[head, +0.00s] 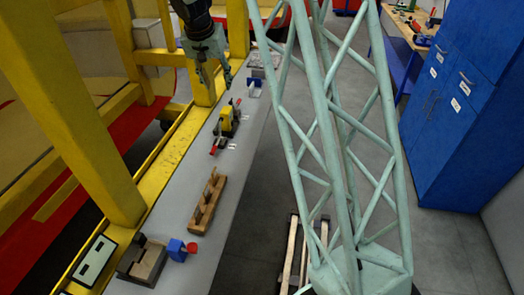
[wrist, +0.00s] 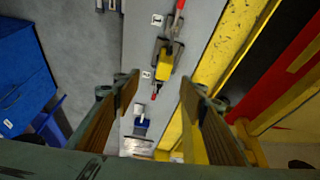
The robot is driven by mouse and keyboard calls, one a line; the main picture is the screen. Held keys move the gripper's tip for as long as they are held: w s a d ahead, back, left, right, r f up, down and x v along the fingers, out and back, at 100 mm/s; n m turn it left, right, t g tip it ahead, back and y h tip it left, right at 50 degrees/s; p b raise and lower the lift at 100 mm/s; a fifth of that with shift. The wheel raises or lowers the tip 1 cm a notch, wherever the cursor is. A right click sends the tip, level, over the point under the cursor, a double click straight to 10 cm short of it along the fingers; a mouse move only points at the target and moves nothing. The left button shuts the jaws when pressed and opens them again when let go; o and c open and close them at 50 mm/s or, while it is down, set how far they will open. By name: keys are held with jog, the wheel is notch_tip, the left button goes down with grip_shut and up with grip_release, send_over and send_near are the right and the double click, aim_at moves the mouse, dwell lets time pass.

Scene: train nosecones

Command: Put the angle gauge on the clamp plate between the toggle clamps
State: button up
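My gripper (head: 214,82) hangs over the far part of the grey bench; its two fingers stand apart in the wrist view (wrist: 160,112), with nothing held between them. A yellow and black piece (head: 227,121) with red handles at both ends, apparently the toggle clamps and their plate, lies on the bench; it also shows in the wrist view (wrist: 165,60). A small blue and silver-white piece (head: 254,87), possibly the angle gauge, stands just beyond it; it also shows between the fingers in the wrist view (wrist: 141,123), well below them. The plate's surface is hard to make out.
On the near bench stand a wooden rack (head: 208,202), a blue block with a red knob (head: 178,250), a grey block (head: 142,261) and a black-and-white case (head: 95,261). Yellow posts (head: 85,110) line the left side. A pale green lattice (head: 335,130) crosses the head view.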

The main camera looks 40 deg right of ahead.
jog(key=s+a+r+n, duration=0.1)
jog(key=s+a+r, duration=0.4)
jog(key=s, duration=0.4)
jog(key=s+a+r+n+y, duration=0.1)
jog(key=s+a+r+n, duration=0.1)
jog(key=s+r, duration=0.55)
jog(key=s+a+r+n, duration=0.1)
jog(key=s+a+r, duration=0.35)
jog(key=s, duration=0.55)
jog(key=s+a+n+y, duration=0.1)
jog(key=s+a, duration=0.3)
jog(key=s, duration=1.1)
jog(key=s+a+n+y, duration=0.1)
jog(key=s+a+n, duration=0.2)
jog(key=s, duration=1.2)
jog(key=shift+s+a+t, duration=0.15)
jog(key=shift+a+t, duration=0.15)
jog(key=shift+a, duration=0.3)
jog(key=shift+r, duration=0.1)
notch_tip(320, 180, down, 14)
jog(key=b, duration=1.4)
jog(key=shift+f+b, duration=0.2)
jog(key=shift+b, duration=0.1)
